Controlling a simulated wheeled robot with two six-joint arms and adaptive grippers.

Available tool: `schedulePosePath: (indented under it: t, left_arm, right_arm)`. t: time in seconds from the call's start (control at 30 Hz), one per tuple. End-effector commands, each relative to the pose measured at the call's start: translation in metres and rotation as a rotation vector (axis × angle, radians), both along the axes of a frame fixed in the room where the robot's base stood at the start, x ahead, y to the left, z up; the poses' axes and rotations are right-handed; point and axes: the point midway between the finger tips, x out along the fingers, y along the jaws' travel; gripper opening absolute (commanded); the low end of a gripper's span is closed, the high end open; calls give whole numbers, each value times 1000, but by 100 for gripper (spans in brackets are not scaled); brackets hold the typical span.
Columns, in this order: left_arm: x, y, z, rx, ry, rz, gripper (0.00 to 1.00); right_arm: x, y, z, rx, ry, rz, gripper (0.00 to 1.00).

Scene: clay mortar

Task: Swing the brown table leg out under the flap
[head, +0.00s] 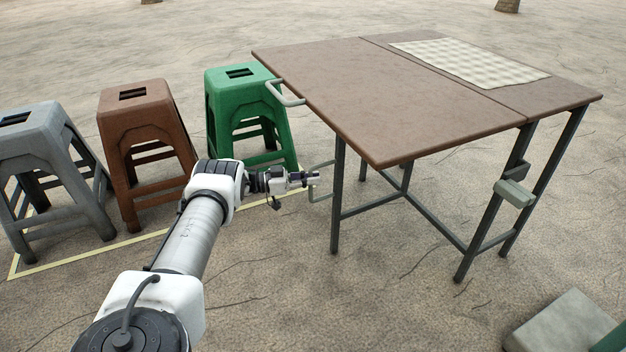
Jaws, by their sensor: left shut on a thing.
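The brown table (468,88) stands with its brown flap (375,95) level at the left. A pale U-shaped handle (284,97) is fixed to the flap's left edge. A dark grey leg (337,205) stands upright under the flap, with thin bars running back toward the other legs. A thin grey handle (314,194) sticks out from the left side of this leg. My left gripper (311,180) is shut on that handle, just left of the leg and below the flap. The fingertips are small in view. My right gripper is out of view.
Grey (45,140), brown (143,130) and green (240,95) stools stand at the left by a yellow ground line (80,252). A checked cloth (470,60) lies on the table. A grey block (564,322) is at lower right. The front ground is open.

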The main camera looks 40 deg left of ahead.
Motion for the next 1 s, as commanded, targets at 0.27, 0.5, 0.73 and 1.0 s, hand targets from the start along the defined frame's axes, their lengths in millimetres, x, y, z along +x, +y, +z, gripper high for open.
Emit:
schedulePosePath:
  t: [0.27, 0.5, 0.73, 1.0]
  left_arm:
    - [0, 0, -1, 1, 2, 0, 0]
    - [0, 0, -1, 0, 2, 0, 34]
    - [0, 0, -1, 0, 2, 0, 39]
    - [-17, 14, -2, 0, 3, 4, 39]
  right_arm:
    - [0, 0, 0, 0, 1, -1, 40]
    - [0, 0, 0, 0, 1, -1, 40]
    - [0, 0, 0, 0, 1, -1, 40]
    - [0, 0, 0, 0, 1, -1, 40]
